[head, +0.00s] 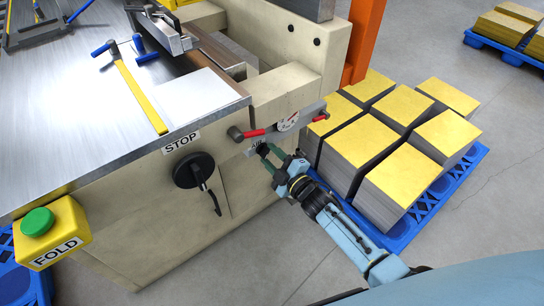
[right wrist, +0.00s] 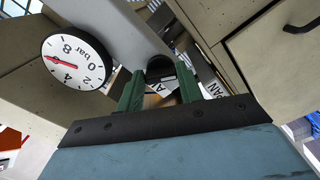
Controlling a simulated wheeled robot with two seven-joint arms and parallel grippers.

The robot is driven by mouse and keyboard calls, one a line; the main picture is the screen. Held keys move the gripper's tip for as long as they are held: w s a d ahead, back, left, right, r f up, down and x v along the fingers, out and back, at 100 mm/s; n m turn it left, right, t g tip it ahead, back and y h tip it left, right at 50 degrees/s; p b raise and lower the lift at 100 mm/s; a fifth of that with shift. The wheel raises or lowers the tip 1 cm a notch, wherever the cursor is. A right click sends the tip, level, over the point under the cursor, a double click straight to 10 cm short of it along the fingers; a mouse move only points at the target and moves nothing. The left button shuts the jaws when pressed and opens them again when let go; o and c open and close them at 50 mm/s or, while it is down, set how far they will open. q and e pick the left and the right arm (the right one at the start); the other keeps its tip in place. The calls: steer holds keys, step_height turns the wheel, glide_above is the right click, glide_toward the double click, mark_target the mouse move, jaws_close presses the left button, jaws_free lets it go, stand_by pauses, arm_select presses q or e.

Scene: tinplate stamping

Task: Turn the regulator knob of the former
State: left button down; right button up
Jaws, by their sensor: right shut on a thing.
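The former is the large beige machine (head: 228,190) with a steel table top. A grey panel at its front right corner carries a round white pressure gauge (head: 288,122), seen large in the right wrist view (right wrist: 76,60). Its red needle points between 4 and 8. The black regulator knob (right wrist: 160,68) sits beside the gauge, under the grey panel. My right gripper (head: 268,156) has its green fingers (right wrist: 160,90) on both sides of the knob, shut on it. In the head view the gripper mostly hides the knob. My left gripper is not in view.
Red-handled valves (head: 252,133) flank the gauge. A black rotary switch (head: 194,171) under the STOP label and a green FOLD button (head: 37,221) are on the machine's front. Stacks of yellow-topped sheets (head: 398,170) on a blue pallet (head: 428,215) stand close right of my arm.

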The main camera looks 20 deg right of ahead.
steer(key=o, duration=1)
steer(key=shift+s, duration=0.1)
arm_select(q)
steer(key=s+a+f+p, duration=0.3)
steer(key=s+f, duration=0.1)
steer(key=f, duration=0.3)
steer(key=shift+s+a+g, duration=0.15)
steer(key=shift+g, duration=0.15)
arm_select(e)
steer(key=v, duration=1.3)
steer(key=shift+s, duration=0.15)
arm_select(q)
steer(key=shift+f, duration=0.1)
